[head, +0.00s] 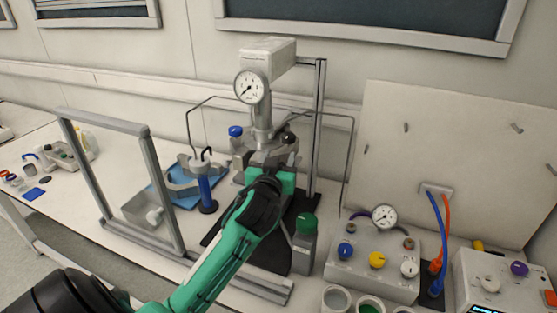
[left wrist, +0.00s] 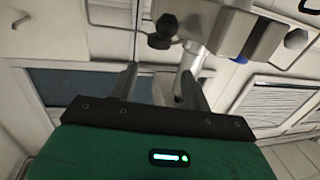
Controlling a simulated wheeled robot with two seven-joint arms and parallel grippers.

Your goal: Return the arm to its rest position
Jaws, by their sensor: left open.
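My left arm reaches in from the lower left of the head view. Its gripper (head: 272,158) is in front of the reactor stand, just below the pressure gauge (head: 250,87) and the metal reactor head (head: 267,60). In the left wrist view the two fingers (left wrist: 158,85) are apart with nothing held between them. Reactor metalwork (left wrist: 240,35) is beyond the fingers in that view; I cannot tell whether they touch it. My arm and gripper hide the lower middle of the reactor. My right gripper is not in view.
A grey frame (head: 150,133) stands left of the arm. A blue cylinder on a round base (head: 206,190) is close by. A thin wire guard (head: 350,150) surrounds the stand. A control box (head: 372,268) with coloured knobs and a panel (head: 450,140) with hoses are at right.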

